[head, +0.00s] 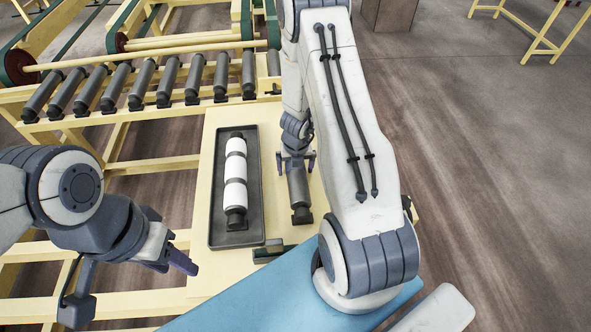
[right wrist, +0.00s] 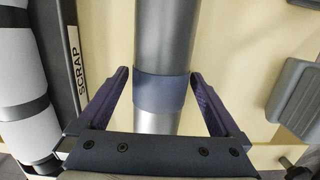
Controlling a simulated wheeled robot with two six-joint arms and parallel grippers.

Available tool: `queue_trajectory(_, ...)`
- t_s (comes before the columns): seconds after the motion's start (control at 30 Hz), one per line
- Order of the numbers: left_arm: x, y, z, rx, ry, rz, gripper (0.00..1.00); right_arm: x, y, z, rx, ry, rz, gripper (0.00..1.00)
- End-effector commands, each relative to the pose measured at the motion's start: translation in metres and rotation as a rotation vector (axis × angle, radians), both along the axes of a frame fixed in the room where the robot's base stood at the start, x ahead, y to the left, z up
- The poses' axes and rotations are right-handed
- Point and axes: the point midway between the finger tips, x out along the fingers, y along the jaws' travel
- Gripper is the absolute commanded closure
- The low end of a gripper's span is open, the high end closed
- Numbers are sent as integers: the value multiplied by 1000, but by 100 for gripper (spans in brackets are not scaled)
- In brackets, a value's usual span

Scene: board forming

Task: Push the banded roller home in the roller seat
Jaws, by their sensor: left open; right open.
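A grey metal roller with a blue-grey band (right wrist: 160,91) runs up the middle of the right wrist view. In the head view the roller (head: 298,188) lies on the pale board, right of a dark tray, with a dark block (head: 302,215) at its near end. My right gripper (head: 296,158) is over its far part. In the right wrist view its open fingers (right wrist: 160,98) stand either side of the band, with gaps between. The gripper and arm hide the roller's far end, and I cannot tell how it sits there. My left gripper (head: 178,262) is open and empty at lower left.
The dark tray (head: 217,228), lettered SCRAP in the wrist view, holds a white roller with black bands (head: 236,180). A row of grey conveyor rollers (head: 135,85) stands behind. A small dark green object (head: 270,251) lies near the board's front. A grey block (right wrist: 294,92) is right of the roller.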

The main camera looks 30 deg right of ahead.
Motion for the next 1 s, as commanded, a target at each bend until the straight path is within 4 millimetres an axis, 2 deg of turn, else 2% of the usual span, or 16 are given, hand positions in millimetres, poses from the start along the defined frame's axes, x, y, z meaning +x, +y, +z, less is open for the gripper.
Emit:
queue_trajectory(0.03,0,0,0,0,0,0,52,0,0,0,0,0,0,11)
queue_trajectory(0.17,0,0,0,0,0,0,52,0,0,0,0,0,0,61)
queue_trajectory(0.2,0,0,0,0,0,0,52,0,0,0,0,0,0,76)
queue_trajectory(0.27,0,0,0,0,0,0,52,0,0,0,0,1,0,99)
queue_trajectory(0.57,0,0,6,0,0,0,52,1,0,7,-1,-3,0,100)
queue_trajectory(1.0,0,0,35,0,0,0,52,1,0,37,-1,-3,0,100)
